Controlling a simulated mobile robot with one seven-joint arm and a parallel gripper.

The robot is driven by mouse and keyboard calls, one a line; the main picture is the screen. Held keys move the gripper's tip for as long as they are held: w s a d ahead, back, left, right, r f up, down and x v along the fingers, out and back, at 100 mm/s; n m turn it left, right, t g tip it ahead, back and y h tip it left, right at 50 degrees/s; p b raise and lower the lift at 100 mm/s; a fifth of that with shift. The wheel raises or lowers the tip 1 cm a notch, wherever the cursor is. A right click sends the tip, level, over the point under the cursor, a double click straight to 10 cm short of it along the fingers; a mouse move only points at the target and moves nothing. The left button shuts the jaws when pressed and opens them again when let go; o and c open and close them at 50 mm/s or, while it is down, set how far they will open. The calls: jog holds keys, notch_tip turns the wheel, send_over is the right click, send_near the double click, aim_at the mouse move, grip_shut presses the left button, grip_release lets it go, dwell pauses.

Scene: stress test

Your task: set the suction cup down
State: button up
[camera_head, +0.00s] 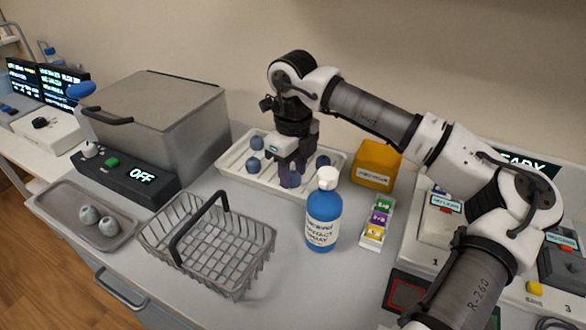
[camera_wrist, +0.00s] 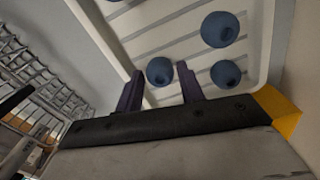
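Several small round blue suction cups with a hole in the top sit on a white ribbed tray (camera_head: 233,176). One cup (camera_wrist: 159,71) shows between my two purple fingertips in the wrist view, with a thin gap on each side. My gripper (camera_head: 290,177) is low over the middle of the tray, fingers pointing down and apart. In the head view the fingers largely hide that cup. Other cups lie at the tray's left (camera_head: 254,164) and right (camera_head: 322,161); two show to the right in the wrist view, one of them here (camera_wrist: 220,29).
A blue spray bottle (camera_head: 323,218) stands close in front of the tray. A wire basket (camera_head: 210,245) with a raised handle is front left. A yellow box (camera_head: 376,165) stands right of the tray. A grey tray (camera_head: 62,205) with two grey cups lies far left.

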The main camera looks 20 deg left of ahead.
aim_at(292, 173)
jog(key=shift+r, duration=0.1)
notch_tip(292, 173, up, 12)
dwell(0.5)
